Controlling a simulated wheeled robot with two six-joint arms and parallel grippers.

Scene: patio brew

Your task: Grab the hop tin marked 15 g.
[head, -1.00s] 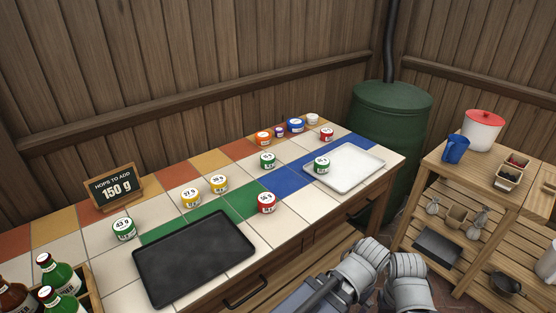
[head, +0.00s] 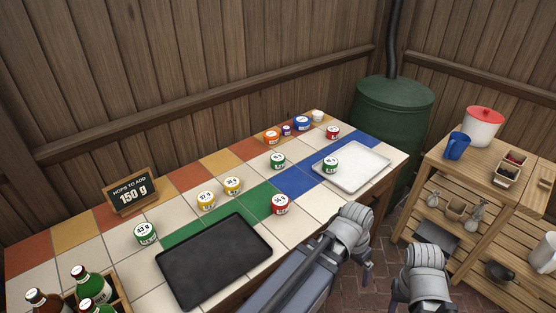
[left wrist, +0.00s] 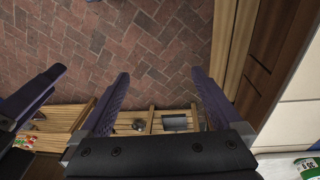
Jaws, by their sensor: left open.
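Several small hop tins stand on the tiled counter; most labels are too small to read surely, and I cannot tell which says 15 g. A green tin (head: 331,165) is on the white tray (head: 372,175). Another green tin (head: 278,160) and a red tin (head: 280,204) stand on the tiles nearby. My left gripper (head: 350,225) is beside the counter's front edge. In the left wrist view its jaws (left wrist: 160,82) are open and empty above the brick floor, with a green tin (left wrist: 307,167) cut off at lower right. My right gripper (head: 425,275) hangs to the right; its fingers are unclear.
A black tray (head: 215,262) lies at the counter's front. Two yellow tins (head: 206,200), a green 63 g tin (head: 146,234) and a sign reading 150 g (head: 132,191) are left. Orange (head: 272,137), blue (head: 302,123) and red (head: 333,132) tins stand behind. A wooden shelf (head: 470,172) is right.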

